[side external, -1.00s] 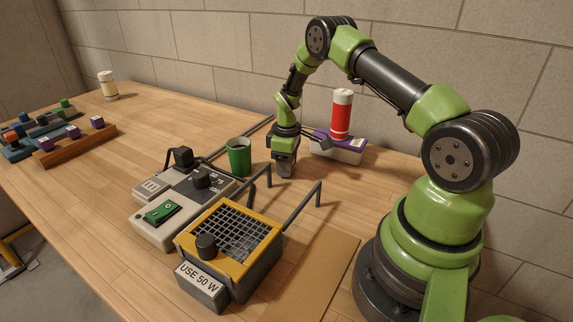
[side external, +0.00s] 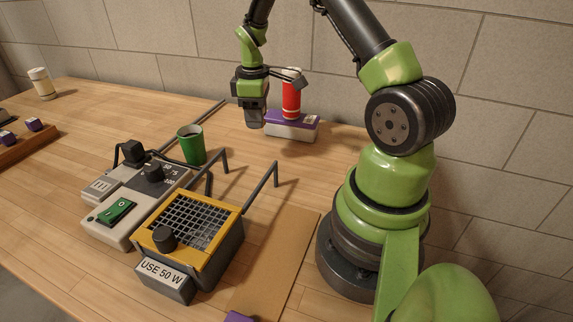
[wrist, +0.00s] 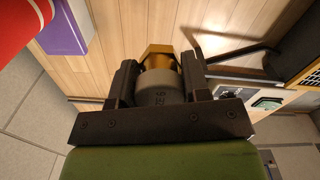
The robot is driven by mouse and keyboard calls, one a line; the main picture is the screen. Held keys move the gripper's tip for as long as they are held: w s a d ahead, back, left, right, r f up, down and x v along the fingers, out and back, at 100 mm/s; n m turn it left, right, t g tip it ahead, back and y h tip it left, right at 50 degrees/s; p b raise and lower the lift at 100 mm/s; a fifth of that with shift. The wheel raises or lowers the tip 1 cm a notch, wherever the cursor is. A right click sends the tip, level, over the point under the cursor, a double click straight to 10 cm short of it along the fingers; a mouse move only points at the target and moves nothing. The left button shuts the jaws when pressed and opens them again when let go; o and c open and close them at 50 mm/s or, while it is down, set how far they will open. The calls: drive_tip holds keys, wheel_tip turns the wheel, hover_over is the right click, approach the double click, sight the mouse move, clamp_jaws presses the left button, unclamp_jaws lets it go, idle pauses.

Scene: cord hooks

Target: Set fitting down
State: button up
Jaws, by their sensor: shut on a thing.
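The fitting (wrist: 158,70) is in the wrist view, between my two dark fingers. It has a brass-coloured hexagonal end and a grey round body with small markings. My gripper (side external: 255,118) is shut on it. In the side view my gripper points down and appears above the table, to the right of the green cup and just left of the purple-topped box. The fitting cannot be made out clearly in the side view.
The purple-topped box (side external: 291,126), a red bottle (side external: 291,98) and a green cup (side external: 191,146) stand near my gripper. A yellow-framed grille unit (side external: 190,240) and a grey switch unit (side external: 118,212) with rods stand in front.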

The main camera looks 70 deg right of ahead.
hover_over(299, 176)
wheel_tip(299, 176, down, 10)
drive_tip(key=shift+r, duration=0.15)
idle(0.4)
drive_tip(key=o, duration=1)
drive_tip(key=shift+c, duration=0.2)
